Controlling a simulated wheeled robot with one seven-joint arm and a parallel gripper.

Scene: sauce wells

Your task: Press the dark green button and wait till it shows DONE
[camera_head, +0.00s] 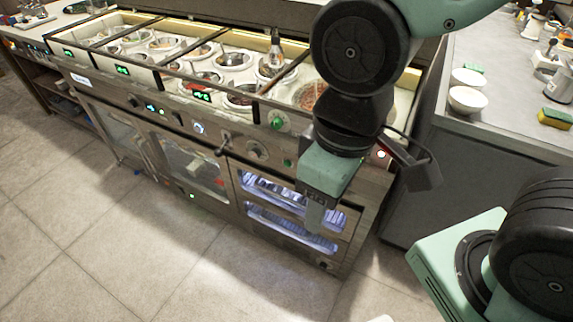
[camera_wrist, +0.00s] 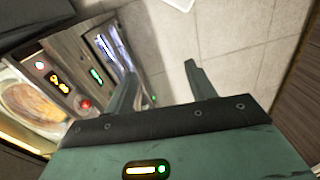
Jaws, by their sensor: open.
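A round green button (camera_head: 277,123) is on the steel counter's front panel, left of my gripper. A smaller green spot (camera_head: 287,163) shows lower down, close to my gripper. I cannot tell which of them is the dark green button, and I see no readable DONE. My gripper (camera_head: 315,218) points down in front of the counter, over the lower glass door. In the wrist view its two fingers (camera_wrist: 160,85) are apart with nothing between them. The wrist view shows a red button (camera_wrist: 85,104) on the panel, left of the fingers, but no clear green button.
The steel counter (camera_head: 172,122) holds several wells of sauce, with lit green displays along its front. A lit display (camera_wrist: 60,82) shows in the wrist view. A grey worktop (camera_head: 510,122) with white bowls (camera_head: 467,99) and a sponge (camera_head: 555,118) stands right. The tiled floor in front is clear.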

